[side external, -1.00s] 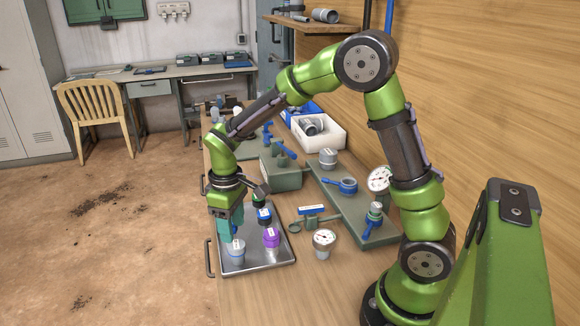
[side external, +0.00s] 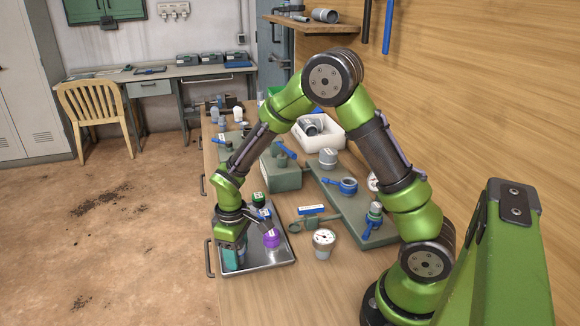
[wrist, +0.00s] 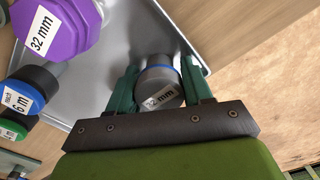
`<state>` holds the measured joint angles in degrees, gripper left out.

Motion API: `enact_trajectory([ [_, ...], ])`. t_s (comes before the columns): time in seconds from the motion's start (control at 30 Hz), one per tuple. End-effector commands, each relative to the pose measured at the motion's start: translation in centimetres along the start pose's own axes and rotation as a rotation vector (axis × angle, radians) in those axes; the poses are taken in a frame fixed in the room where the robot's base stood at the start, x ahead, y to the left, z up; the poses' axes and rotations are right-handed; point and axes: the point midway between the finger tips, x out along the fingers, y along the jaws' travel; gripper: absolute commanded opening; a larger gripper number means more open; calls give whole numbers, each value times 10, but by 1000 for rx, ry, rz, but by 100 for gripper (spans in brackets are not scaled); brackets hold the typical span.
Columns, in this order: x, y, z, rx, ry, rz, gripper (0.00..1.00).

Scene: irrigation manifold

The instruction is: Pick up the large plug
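A grey plug with a blue ring (wrist: 160,85), its label reading "32 mm", stands on the metal tray (side external: 268,258). My gripper (side external: 234,257) is down at the tray, pointing downward. In the wrist view its teal fingers (wrist: 160,76) stand on either side of the grey plug, with what look like narrow gaps. The gripper seems open around it. In the side view the gripper mostly hides this plug. A purple plug (side external: 271,239), also labelled "32 mm", stands to its right; it shows at upper left in the wrist view (wrist: 62,22).
A blue-topped plug (wrist: 27,90) and a green-topped plug (wrist: 12,130) also stand on the tray, close by. The green manifold plate (side external: 375,232) and a white bin (side external: 325,140) lie beyond.

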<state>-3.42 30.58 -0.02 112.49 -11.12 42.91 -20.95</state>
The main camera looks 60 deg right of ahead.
Motion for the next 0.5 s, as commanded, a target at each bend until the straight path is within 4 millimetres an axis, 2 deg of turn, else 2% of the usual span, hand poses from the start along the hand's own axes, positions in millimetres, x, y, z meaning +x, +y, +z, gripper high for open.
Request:
enact_trajectory([
  [0.03,0,0,0,0,0,0,41],
  [0.2,0,0,0,0,0,0,15],
  [0.5,-2,0,0,0,1,0,15],
])
